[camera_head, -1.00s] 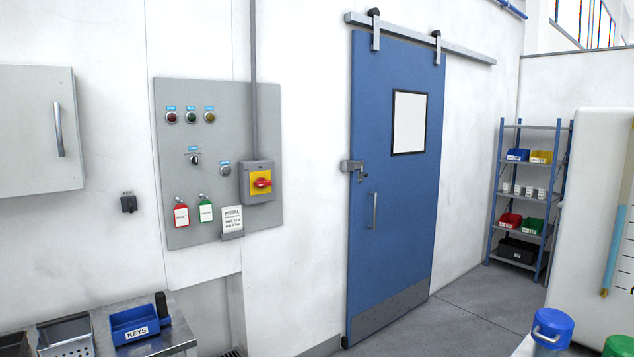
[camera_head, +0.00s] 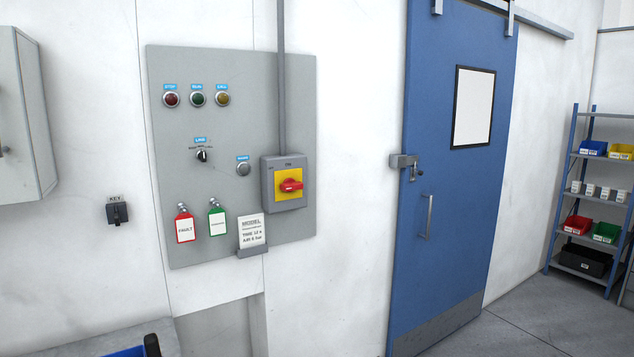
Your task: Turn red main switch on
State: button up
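The red main switch (camera_head: 291,186) is a red rotary handle on a yellow plate, set in a grey box (camera_head: 284,205) at the right side of the grey wall panel (camera_head: 230,110). The handle lies roughly horizontal. Small lettering stands above and left of the yellow plate, and "ON" seems to be at the top. A conduit (camera_head: 282,80) runs up from the box. My gripper is not in view.
The panel also bears red, green and yellow buttons (camera_head: 197,98), a black selector (camera_head: 202,156), red and green tags (camera_head: 185,228) and a card holder (camera_head: 251,234). A key switch (camera_head: 117,211) and cabinet (camera_head: 20,120) are left. A blue sliding door (camera_head: 455,200) and shelf (camera_head: 590,190) are right.

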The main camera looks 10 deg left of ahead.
aim_at(289, 184)
jog(key=u, duration=0.3)
jog(key=i, duration=0.85)
jog(key=u, duration=0.6)
